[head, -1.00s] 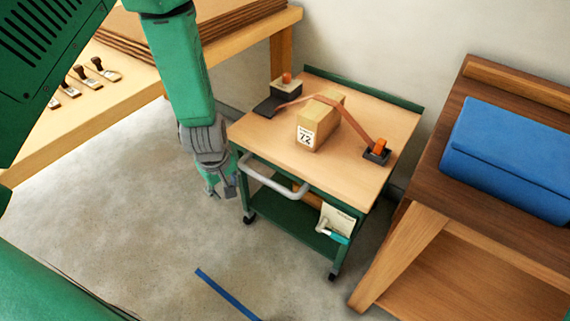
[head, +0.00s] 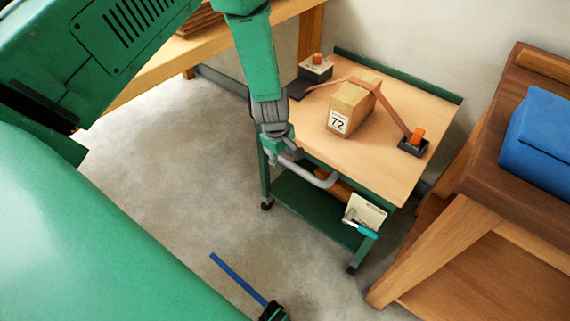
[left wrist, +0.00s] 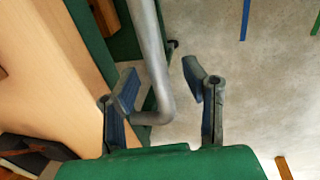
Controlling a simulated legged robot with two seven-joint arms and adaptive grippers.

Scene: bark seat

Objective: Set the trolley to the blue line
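The trolley (head: 385,180) has a wooden top, a green frame and castors. Its grey handle (head: 322,180) sticks out at the front left and also shows in the left wrist view (left wrist: 150,50). My left gripper (head: 284,153) is at the handle's left end. In the left wrist view my left gripper (left wrist: 160,88) is open, with the handle passing between its spread fingers. I cannot tell whether they touch it. The blue line (head: 236,277) lies on the floor in front of the trolley; it also shows in the wrist view (left wrist: 245,18).
A strapped box (head: 352,108) marked 72 stands on the trolley. A dark and green part, perhaps my right gripper (head: 273,312), covers the blue line's near end. A wooden bench with a blue case (head: 548,140) stands right; a workbench is behind left. Floor left of the trolley is clear.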

